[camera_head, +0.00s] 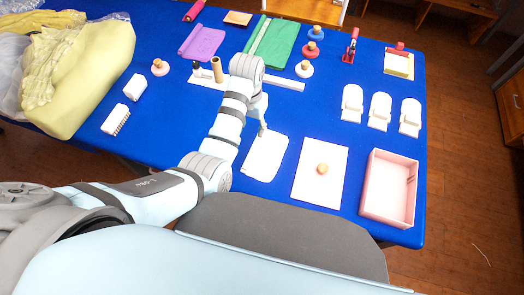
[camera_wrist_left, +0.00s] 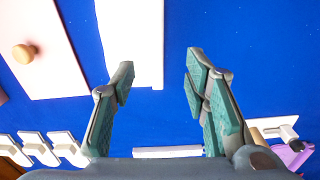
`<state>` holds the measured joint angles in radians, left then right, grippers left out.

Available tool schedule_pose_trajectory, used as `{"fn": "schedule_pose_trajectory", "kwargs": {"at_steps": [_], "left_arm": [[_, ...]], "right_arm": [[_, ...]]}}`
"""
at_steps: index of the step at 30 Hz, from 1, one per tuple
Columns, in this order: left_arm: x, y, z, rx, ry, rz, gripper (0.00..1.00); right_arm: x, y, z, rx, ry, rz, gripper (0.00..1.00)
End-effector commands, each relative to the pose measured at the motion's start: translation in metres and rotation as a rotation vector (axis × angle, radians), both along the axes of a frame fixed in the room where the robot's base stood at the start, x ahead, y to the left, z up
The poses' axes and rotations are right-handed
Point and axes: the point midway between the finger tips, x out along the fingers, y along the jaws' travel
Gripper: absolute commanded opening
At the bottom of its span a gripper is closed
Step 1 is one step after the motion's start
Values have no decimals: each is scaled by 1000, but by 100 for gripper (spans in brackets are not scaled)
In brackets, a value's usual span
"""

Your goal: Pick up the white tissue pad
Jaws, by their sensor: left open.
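A white pad (camera_head: 265,157), which looks like the tissue pad, lies flat on the blue table in the head view, left of a white board with a round wooden knob. My left gripper (camera_head: 262,130) is just beyond the pad's far edge, pointing down. The pad (camera_wrist_left: 130,35) lies ahead of the fingertips there, mostly before the left finger. I cannot tell the exact height of the fingertips above the table. My right gripper is in neither view.
The knobbed board (camera_head: 310,188) and a pink box (camera_head: 390,187) stand right of the pad. White blocks (camera_head: 134,87) and yellow cloth (camera_head: 85,70) are at left.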

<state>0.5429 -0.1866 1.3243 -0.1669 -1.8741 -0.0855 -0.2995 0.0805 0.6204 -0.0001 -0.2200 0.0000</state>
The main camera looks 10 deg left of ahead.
Motion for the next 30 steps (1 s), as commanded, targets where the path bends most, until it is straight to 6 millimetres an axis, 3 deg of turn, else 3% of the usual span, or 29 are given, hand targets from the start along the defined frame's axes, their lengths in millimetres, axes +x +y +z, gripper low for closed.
{"fn": "schedule_pose_trajectory", "kwargs": {"at_steps": [4, 11, 15, 18, 24, 30], "left_arm": [[-2, 0, -43, 2, 4, 0, 42], [-1, -2, -77, 0, 0, 1, 42], [-1, -6, -106, 0, 0, 1, 42], [0, -6, -116, 0, -2, 2, 42], [0, -6, -115, 0, -3, 2, 42], [0, -6, -115, 0, -3, 2, 10]], "right_arm": [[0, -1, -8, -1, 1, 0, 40], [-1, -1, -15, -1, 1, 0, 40], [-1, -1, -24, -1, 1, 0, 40], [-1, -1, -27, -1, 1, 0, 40], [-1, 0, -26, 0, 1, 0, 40], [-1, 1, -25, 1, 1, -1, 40]]}}
